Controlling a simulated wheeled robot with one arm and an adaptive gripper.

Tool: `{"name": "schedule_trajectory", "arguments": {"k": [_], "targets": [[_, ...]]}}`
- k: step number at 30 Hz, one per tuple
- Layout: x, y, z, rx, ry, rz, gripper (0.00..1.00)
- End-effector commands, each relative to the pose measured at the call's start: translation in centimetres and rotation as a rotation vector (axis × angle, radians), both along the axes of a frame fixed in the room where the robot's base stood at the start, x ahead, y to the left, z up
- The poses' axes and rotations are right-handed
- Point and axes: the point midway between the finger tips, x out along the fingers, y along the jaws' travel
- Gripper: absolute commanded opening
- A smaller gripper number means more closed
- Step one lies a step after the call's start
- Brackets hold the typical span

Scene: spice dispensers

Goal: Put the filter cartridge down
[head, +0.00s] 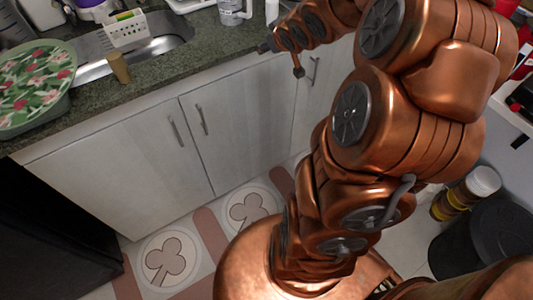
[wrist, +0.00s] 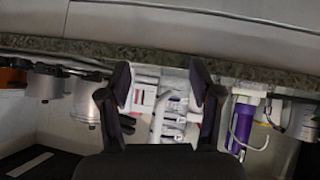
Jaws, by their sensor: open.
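My gripper (wrist: 160,80) is open, with its two dark fingers spread and nothing held between them in the wrist view. In the head view its dark fingers (head: 281,60) show at the end of my copper arm, by the counter's front edge. I cannot tell for certain which thing is the filter cartridge. A purple and white cylinder (wrist: 241,122) stands out to the right of the fingers in the wrist view. A white device with a red mark (wrist: 145,97) shows beyond the gap between the fingers.
The green stone counter (head: 205,62) holds a sink (head: 160,48), a white basket (head: 125,30), a brown cylinder (head: 118,69), a floral tray (head: 38,85) and a white jug (head: 232,12). Closed white cabinet doors (head: 120,150) stand below. A dark bin (head: 485,240) is at right.

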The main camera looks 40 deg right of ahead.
Motion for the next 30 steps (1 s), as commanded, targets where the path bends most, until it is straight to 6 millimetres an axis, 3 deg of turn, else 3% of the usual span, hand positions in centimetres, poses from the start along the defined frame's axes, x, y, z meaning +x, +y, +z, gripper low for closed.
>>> {"name": "schedule_trajectory", "arguments": {"k": [8,21,25,30], "targets": [[-8.1,8.4,-1.0,0.013,0.341,-0.066,0.64],[-27.6,23.3,-1.7,0.177,0.873,-0.023,0.64],[-31.2,25.7,-1.5,0.216,0.965,0.006,0.64],[-32.8,26.8,-1.3,0.235,1.003,0.024,0.64]]}}
